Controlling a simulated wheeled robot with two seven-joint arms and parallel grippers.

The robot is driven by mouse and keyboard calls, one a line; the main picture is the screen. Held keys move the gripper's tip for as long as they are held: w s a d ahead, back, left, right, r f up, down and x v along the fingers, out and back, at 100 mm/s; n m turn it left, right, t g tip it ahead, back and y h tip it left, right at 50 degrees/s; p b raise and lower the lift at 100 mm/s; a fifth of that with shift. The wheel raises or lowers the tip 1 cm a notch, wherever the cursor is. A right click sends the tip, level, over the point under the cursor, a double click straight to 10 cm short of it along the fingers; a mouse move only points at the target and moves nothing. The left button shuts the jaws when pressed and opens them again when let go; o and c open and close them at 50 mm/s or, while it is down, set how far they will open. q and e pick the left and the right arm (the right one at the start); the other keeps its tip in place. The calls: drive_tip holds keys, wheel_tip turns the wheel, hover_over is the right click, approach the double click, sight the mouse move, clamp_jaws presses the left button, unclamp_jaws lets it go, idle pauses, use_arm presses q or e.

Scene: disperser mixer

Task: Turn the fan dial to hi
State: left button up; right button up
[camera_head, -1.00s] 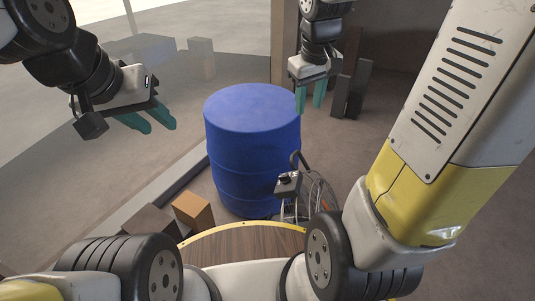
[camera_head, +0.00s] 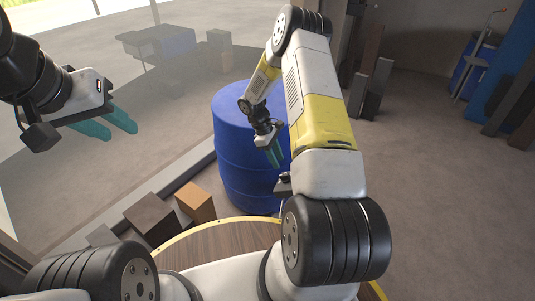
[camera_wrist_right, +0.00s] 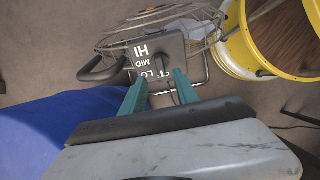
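The fan's dark control box (camera_wrist_right: 172,44) shows in the right wrist view with the white labels HI, MID and LO. Its dial (camera_wrist_right: 160,66) is small and dark, and its exact pointing is unclear. The fan's wire cage (camera_wrist_right: 190,12) is behind the box. My right gripper (camera_wrist_right: 160,82) is open, its two teal fingers apart just in front of the box's lower edge. I cannot tell whether they touch the dial. In the head view my right gripper (camera_head: 273,157) is above the control box (camera_head: 283,184), and my arm hides most of the fan. My left gripper (camera_head: 122,128) is open and empty at the left.
A blue barrel (camera_head: 240,130) stands right beside the fan and my right gripper. Wooden blocks (camera_head: 195,202) lie near the left wall edge. Dark boards (camera_head: 373,88) lean at the back. The floor to the right is clear.

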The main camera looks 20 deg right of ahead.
sight(284, 175)
drive_tip(key=x, duration=0.7)
drive_tip(key=shift+s+d+f, duration=0.1)
drive_tip(key=shift+f, duration=0.25)
drive_tip(key=shift+c, duration=0.5)
clamp_jaws()
